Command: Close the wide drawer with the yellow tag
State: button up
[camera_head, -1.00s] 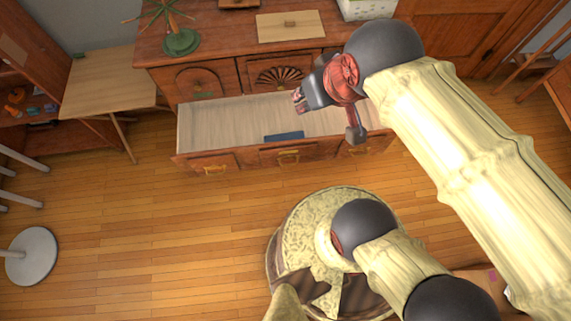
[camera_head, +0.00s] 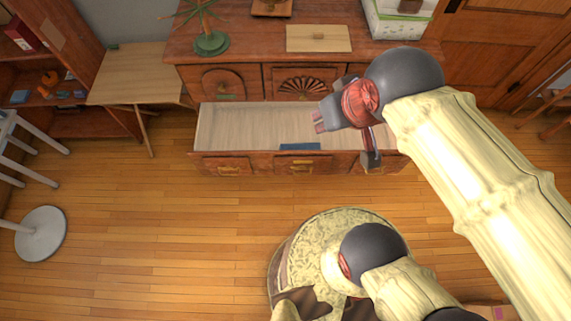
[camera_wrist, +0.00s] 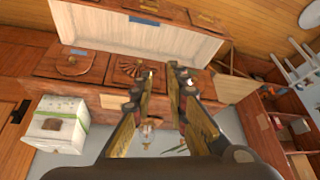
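The wide drawer (camera_head: 250,128) is pulled well out from the wooden dresser (camera_head: 255,42); its pale interior is visible, with a flat blue item (camera_head: 300,147) near the front. Its wooden front (camera_head: 265,165) has brass-coloured handles. I cannot make out a yellow tag. The drawer also shows at the top of the wrist view (camera_wrist: 150,38). My gripper (camera_head: 319,121) appears over the drawer's right half in the head view, its height unclear. In the wrist view its fingers (camera_wrist: 162,72) stand apart with nothing between them, pointing toward the dresser and drawer.
A plant (camera_head: 211,42), a board (camera_head: 319,38) and a white-green box (camera_head: 398,20) stand on the dresser top. A small table (camera_head: 135,75) and shelves (camera_head: 60,95) are at left. A round white base (camera_head: 40,233) is on the floor. The floor before the drawer is clear.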

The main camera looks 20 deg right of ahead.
jog(key=a+f+n+g+b, duration=0.1)
jog(key=a+f, duration=0.1)
jog(key=f, duration=0.2)
jog(key=w+a+f+n+g+b, duration=0.1)
jog(key=a+f+g, duration=0.1)
jog(key=f, duration=0.3)
jog(key=w+a+f+n+g, duration=0.1)
jog(key=a+f, duration=0.3)
jog(key=f, duration=0.1)
jog(key=shift+a+f+n+g+b, duration=0.1)
jog(key=shift+f+n+g+b, duration=0.05)
jog(key=shift+n+g+b, duration=0.2)
grip_shut()
jog(key=a+f+n+g+h+b, duration=0.2)
jog(key=a+f+n, duration=0.15)
jog(key=f, duration=0.55)
jog(key=n+t+h+b, duration=0.9)
jog(key=n+h, duration=0.5)
jog(key=n, duration=2)
send_near(285, 154)
jog(key=s+d+t+p, duration=0.1)
jog(key=s+d, duration=0.1)
jog(key=d, duration=0.2)
jog(key=shift+w+d+f+b, duration=0.1)
jog(key=shift+w+b, duration=0.15)
jog(key=shift+w, duration=0.6)
jog(key=shift+w+d+f+b, duration=0.1)
jog(key=shift+w+b, duration=0.15)
jog(key=shift+w, duration=0.65)
